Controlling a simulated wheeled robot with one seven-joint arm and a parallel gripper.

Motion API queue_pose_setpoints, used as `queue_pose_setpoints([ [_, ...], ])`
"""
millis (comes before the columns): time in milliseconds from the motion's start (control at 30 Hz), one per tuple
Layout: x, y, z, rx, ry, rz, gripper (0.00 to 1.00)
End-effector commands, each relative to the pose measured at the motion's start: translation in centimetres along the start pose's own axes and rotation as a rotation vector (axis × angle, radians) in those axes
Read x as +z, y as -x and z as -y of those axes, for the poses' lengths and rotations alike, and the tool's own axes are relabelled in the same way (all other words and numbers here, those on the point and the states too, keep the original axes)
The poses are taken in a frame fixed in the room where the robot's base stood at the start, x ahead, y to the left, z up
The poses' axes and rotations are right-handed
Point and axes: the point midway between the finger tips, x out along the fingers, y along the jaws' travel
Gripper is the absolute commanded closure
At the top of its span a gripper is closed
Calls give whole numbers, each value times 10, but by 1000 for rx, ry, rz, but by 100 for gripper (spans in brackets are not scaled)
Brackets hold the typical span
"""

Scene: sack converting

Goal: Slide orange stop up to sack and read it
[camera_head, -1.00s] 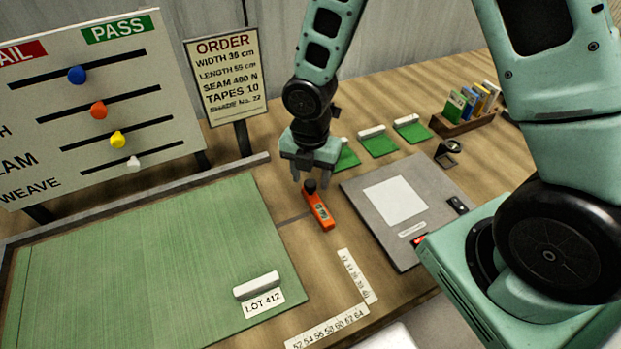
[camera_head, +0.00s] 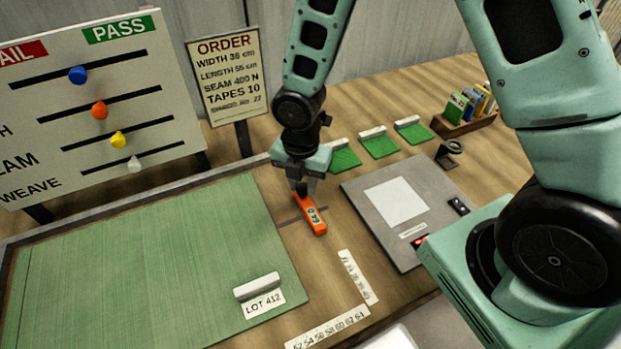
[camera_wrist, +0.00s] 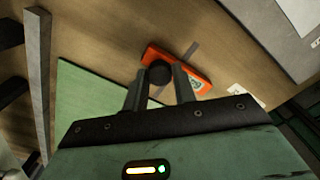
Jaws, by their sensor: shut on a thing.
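The orange stop (camera_head: 312,214) is a small orange block with a display and a dark knob, lying on the wooden table just right of the sack. My gripper (camera_head: 301,186) is down at its far end, shut on the black knob. In the wrist view the orange stop (camera_wrist: 199,84) shows beyond my fingertips (camera_wrist: 160,80), with the round black knob between them. The green sack (camera_head: 150,265) lies flat with a LOT 412 tag (camera_head: 262,303). A gap of bare wood shows between stop and sack. The display's digits are too small to read surely.
Two number scales (camera_head: 357,277) lie at the table's front. A grey plate (camera_head: 432,225) with a white sheet is to the right. The PASS/FAIL board (camera_head: 95,105) and ORDER sign (camera_head: 226,75) stand behind. Green swatches (camera_head: 379,144) lie at the back.

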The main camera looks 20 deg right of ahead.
Motion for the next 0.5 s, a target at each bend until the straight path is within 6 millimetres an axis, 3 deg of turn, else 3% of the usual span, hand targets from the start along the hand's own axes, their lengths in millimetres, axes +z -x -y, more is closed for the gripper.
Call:
queue_pose_setpoints([
  [433, -77, 0, -77, 4, 5, -2, 85],
  [500, -86, 0, -87, 8, 5, -3, 74],
])
